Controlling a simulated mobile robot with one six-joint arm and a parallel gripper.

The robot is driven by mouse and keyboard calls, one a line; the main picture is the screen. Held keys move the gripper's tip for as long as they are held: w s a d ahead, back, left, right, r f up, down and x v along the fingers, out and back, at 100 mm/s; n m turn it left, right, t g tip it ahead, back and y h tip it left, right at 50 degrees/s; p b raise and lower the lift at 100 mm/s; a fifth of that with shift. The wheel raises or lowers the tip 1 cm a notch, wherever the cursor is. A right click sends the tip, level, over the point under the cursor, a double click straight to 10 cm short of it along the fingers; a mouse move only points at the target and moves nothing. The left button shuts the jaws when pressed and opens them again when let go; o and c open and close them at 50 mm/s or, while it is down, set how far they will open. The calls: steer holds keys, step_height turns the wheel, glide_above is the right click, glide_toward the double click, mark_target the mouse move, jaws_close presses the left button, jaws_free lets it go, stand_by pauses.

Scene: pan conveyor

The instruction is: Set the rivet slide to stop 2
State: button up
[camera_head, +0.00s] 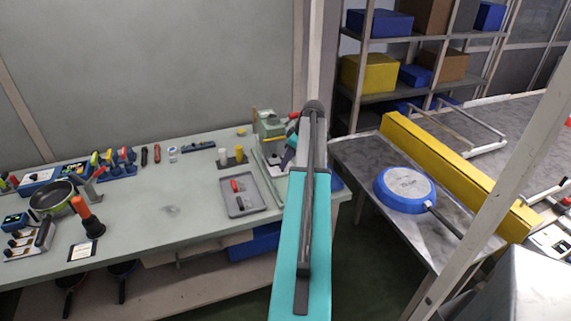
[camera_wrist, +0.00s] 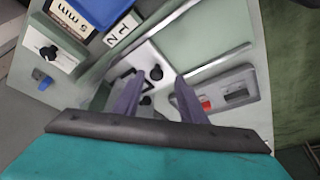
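The rivet fixture is a pale green device (camera_head: 271,125) at the right end of the workbench in the head view. In the wrist view a white plate (camera_wrist: 143,55) carries a black knob (camera_wrist: 156,73) that may belong to the slide. A second dark knob (camera_wrist: 146,100) shows lower, between the fingers. A white label with the digits 1 and 2 (camera_wrist: 117,35) lies beside the plate. My gripper (camera_wrist: 157,95) is open, its purple fingers on either side of the lower knob. Contact cannot be told. The slide's current stop cannot be read.
A grey tray (camera_head: 256,206) lies nearby. A blue pan (camera_head: 405,188) rests on the metal table to the right.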

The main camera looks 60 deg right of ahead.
steer(key=s+d+b, duration=0.1)
steer(key=s+b, duration=0.2)
steer(key=s, duration=0.9)
steer(key=shift+d+r+b, duration=0.2)
steer(key=shift+d+b, duration=0.1)
steer(key=shift+d, duration=0.05)
